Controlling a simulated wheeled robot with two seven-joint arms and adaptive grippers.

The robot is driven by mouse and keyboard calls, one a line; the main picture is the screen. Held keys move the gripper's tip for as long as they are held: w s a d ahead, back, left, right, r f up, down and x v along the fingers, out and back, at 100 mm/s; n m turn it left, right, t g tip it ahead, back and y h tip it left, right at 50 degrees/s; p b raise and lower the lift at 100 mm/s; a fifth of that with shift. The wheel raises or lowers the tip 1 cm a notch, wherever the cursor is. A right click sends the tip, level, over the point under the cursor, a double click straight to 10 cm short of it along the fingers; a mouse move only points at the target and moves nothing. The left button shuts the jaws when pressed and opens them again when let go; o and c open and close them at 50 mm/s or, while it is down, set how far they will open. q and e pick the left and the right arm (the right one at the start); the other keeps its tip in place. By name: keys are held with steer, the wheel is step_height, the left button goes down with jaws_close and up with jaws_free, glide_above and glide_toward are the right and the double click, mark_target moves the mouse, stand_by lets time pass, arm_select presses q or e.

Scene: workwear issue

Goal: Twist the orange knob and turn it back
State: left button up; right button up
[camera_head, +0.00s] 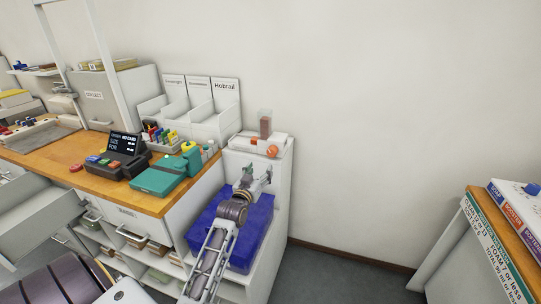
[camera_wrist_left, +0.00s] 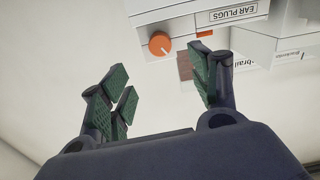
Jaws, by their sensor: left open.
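The orange knob (camera_head: 272,151) is on the front of a white ear-plug dispenser (camera_head: 250,141), which stands on a white cabinet at the counter's right end. In the left wrist view the knob (camera_wrist_left: 160,44) shows a pale pointer mark, and the dispenser (camera_wrist_left: 232,44) carries an EAR PLUGS label. My left gripper (camera_head: 257,173) is in front of and below the knob, apart from it. In the left wrist view the green-padded fingers of the left gripper (camera_wrist_left: 163,85) are spread and empty, with the knob beyond them. My right gripper is not in view.
A blue bin (camera_head: 257,224) sits below my left arm. The wall and floor to the right are clear up to another table.

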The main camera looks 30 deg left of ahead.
arm_select(q)
glide_toward(271, 153)
steer(key=shift+x, duration=4.75)
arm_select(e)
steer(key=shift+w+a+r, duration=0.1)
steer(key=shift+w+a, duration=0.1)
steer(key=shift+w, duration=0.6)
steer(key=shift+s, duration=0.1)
arm_select(q)
steer(key=c, duration=1)
